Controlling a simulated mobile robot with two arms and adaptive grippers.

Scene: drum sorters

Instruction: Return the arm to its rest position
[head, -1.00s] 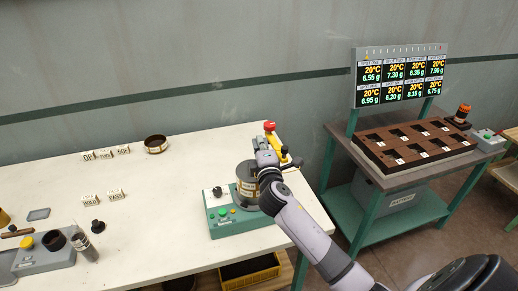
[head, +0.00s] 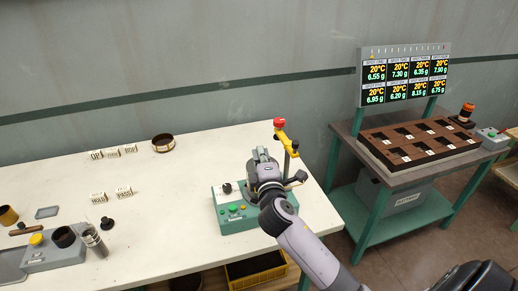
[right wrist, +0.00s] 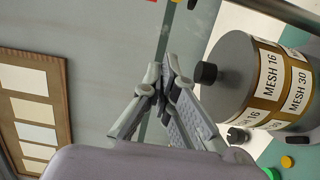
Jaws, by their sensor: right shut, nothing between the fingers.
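My right gripper (head: 261,157) is in front of the teal-based drum machine (head: 240,222) on the white table, with my arm coming in from the lower right. Its fingers (right wrist: 165,88) are shut and empty in the right wrist view. The grey drum (right wrist: 232,62), with a brass band marked MESH 16 and MESH 30, is just right of the fingers there. A dark knob (right wrist: 207,73) sticks out from the drum towards them; I cannot tell the exact gap. In the head view my gripper hides most of the drum. My left gripper is not in view.
A brown compartment tray (head: 420,145) stands on the right-hand table.

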